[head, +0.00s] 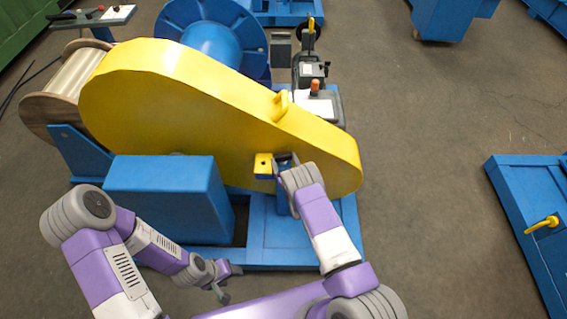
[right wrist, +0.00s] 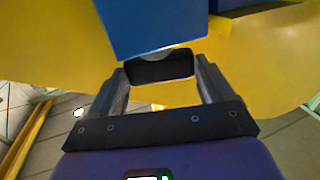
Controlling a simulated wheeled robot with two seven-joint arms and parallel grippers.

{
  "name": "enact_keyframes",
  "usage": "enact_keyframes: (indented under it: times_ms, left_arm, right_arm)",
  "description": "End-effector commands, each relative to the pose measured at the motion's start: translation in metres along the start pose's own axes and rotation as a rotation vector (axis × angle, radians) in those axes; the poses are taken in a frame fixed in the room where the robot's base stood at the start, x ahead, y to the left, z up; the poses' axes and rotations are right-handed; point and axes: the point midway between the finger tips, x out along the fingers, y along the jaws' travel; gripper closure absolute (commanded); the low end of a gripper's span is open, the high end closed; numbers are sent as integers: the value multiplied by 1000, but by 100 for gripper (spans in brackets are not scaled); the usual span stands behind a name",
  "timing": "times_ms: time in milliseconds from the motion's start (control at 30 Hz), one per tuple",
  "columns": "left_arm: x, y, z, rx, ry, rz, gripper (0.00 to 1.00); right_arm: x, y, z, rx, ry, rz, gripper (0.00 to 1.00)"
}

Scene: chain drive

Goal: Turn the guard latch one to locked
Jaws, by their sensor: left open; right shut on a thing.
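The yellow chain guard (head: 200,95) fills the middle of the head view. A small yellow latch block (head: 263,161) with a dark spot sits low on its near face. My right gripper (head: 286,159) is just right of this block. In the right wrist view its fingers (right wrist: 162,80) close on the two ends of a black latch handle (right wrist: 160,68), beside a blue part (right wrist: 150,25). The fingers hide much of the latch in the head view, so I cannot tell its angle exactly. My left gripper (head: 223,289) is open and empty, low in front of the blue base.
A blue box (head: 170,190) stands left of the latch, on the blue base frame (head: 290,235). A cable reel (head: 65,90) is behind at left. A yellow handle (head: 281,103) tops the guard. A blue stand (head: 530,215) is at right, with clear floor between.

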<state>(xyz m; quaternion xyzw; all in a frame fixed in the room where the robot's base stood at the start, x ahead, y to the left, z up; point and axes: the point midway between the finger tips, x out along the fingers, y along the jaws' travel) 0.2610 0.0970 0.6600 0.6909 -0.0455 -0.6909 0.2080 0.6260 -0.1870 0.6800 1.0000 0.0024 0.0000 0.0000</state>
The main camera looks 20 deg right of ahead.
Motion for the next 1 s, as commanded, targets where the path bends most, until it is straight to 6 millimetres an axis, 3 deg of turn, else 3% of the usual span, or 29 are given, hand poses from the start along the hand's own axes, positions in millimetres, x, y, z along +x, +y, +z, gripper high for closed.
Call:
enact_keyframes:
  times_ms: [500, 1000]
  left_arm:
    - [39, -15, -2, 0, 0, 0, 45]
    - [60, -22, -3, 0, 0, 0, 45]
  right_arm:
    - [3, 14, 4, -2, 0, -439, 50]
    - [4, 16, 2, -2, -3, -630, 50]
